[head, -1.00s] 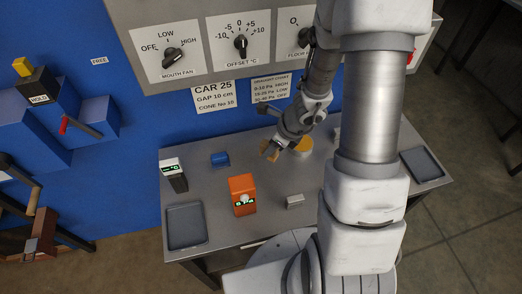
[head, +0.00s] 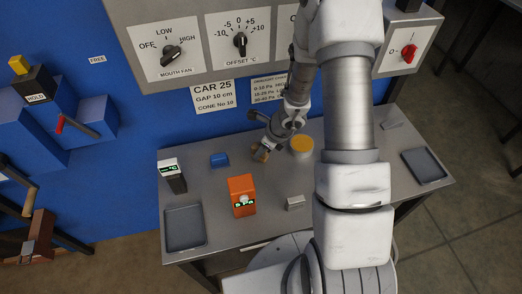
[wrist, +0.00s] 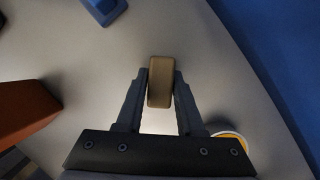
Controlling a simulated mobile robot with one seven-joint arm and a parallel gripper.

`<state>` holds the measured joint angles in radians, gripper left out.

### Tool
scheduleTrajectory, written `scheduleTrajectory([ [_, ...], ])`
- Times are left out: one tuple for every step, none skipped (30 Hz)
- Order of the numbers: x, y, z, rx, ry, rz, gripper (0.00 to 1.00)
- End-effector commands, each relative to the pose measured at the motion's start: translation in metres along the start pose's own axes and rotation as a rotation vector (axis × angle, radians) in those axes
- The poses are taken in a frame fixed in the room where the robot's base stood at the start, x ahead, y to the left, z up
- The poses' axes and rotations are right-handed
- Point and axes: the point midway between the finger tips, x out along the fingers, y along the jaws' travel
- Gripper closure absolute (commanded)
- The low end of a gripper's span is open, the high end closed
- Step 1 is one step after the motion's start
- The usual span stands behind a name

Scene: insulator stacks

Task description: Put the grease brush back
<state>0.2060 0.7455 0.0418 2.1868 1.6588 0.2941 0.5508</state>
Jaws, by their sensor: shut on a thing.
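My gripper (head: 263,149) is shut on a tan block-shaped thing (head: 260,155), which I take to be the grease brush. In the wrist view the tan piece (wrist: 160,82) sits between the two fingertips; bristles cannot be made out. The gripper is over the back middle of the grey bench, left of a round tin with a yellow-orange top (head: 301,143). The tin's edge also shows in the wrist view (wrist: 232,137). Whether the held piece touches the bench, I cannot tell.
An orange meter (head: 241,190) reading Pa stands front left of my gripper, with a blue block (head: 220,160) behind it. A dark meter (head: 173,172), a left tray (head: 185,228), a small grey block (head: 295,202) and a right tray (head: 424,165) are also on the bench (head: 265,222).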

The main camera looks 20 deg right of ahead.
Motion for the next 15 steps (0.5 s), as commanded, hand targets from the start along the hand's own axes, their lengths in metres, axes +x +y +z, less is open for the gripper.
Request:
scheduleTrajectory([
  [0.0006, 0.0, -0.0002, 0.0, 0.0, 0.0, 1.0],
  [0.0015, 0.0, -0.0006, 0.0, 0.0, 0.0, 1.0],
  [0.003, 0.0, -0.0012, 0.0, 0.0, 0.0, 1.0],
  [0.0039, -0.0001, -0.0016, 0.0, 0.0, 0.0, 1.0],
  [0.0022, 0.0, -0.001, 0.0, 0.0, 0.0, 0.58],
  [0.0019, 0.0, -0.0009, 0.0, 0.0, 0.0, 0.51],
  [0.0019, 0.0, -0.0009, 0.0, 0.0, 0.0, 0.45],
  [0.0019, 0.0, -0.0009, 0.0, 0.0, 0.0, 0.4],
  [0.0019, 0.0, -0.0009, 0.0, 0.0, 0.0, 0.33],
  [0.0019, 0.0001, -0.0009, 0.0, 0.0, 0.0, 0.33],
  [0.0019, 0.0001, -0.0009, 0.0, 0.0, 0.0, 0.33],
  [0.0019, 0.0, -0.001, 0.0, 0.0, 0.0, 0.33],
  [0.0019, 0.0, -0.001, 0.0, 0.0, 0.0, 0.33],
  [0.0019, 0.0, -0.0009, 0.0, 0.0, 0.0, 0.33],
  [0.0019, 0.0, -0.0009, 0.0, 0.0, 0.0, 0.33],
])
